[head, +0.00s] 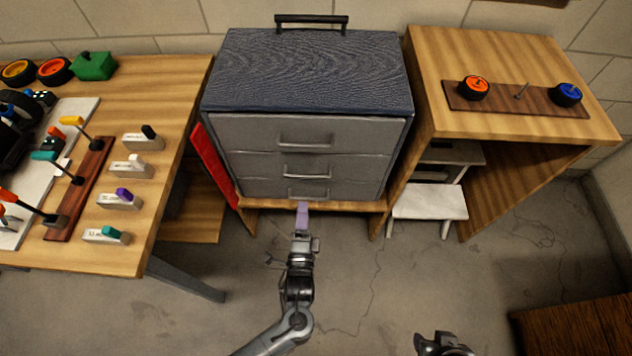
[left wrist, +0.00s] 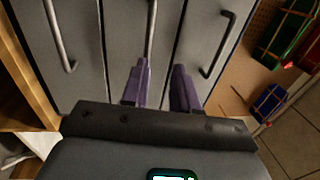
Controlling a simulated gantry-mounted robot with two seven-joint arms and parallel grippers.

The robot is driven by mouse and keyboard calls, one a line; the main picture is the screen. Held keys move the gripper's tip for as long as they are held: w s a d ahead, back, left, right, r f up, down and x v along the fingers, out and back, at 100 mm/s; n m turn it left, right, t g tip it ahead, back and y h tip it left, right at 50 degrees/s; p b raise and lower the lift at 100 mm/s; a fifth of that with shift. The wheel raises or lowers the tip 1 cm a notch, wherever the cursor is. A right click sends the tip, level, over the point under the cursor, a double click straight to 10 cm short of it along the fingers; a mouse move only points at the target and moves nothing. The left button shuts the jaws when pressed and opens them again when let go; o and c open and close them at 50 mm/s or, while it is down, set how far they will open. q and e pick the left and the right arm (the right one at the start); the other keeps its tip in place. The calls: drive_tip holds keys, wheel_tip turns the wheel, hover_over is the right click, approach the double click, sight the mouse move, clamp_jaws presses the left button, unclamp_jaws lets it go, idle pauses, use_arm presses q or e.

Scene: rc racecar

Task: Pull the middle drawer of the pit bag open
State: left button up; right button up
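The pit bag (head: 240,136) is a grey three-drawer cabinet with a dark blue top, standing on a low wooden stand. All its drawers look shut. Its middle drawer has a bar handle (head: 307,174); in the left wrist view the middle of three handles (left wrist: 152,28) runs down to my left fingertips. My left gripper (head: 302,206) is in front of the cabinet; in the left wrist view its purple fingers (left wrist: 162,80) are apart, with nothing visibly held. The handle's near end is partly hidden by one finger; contact is unclear. My right gripper (head: 443,345) is at the bottom edge, fingers unclear.
A wooden table (head: 175,90) with tools and wheels stands left. A red panel (head: 214,166) leans beside the cabinet. A wooden bench (head: 510,50) with two wheels and a white step stool (head: 428,201) stand right. The floor in front is clear.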

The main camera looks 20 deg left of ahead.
sight(307, 176)
use_arm(q)
drive_tip(key=b+x, duration=0.1)
drive_tip(key=x, duration=0.2)
drive_tip(key=f+b+x, duration=0.1)
drive_tip(key=b+x, duration=0.1)
drive_tip(key=x, duration=0.2)
drive_tip(key=f+b+x, duration=0.1)
drive_tip(key=b+x, duration=0.1)
drive_tip(key=x, duration=0.2)
drive_tip(key=shift+w+d, duration=0.15)
drive_tip(key=shift+w, duration=0.3)
use_arm(e)
wheel_tip(307, 176, down, 7)
drive_tip(key=shift+s, duration=0.25)
drive_tip(key=shift+a, duration=0.1)
use_arm(q)
clamp_jaws()
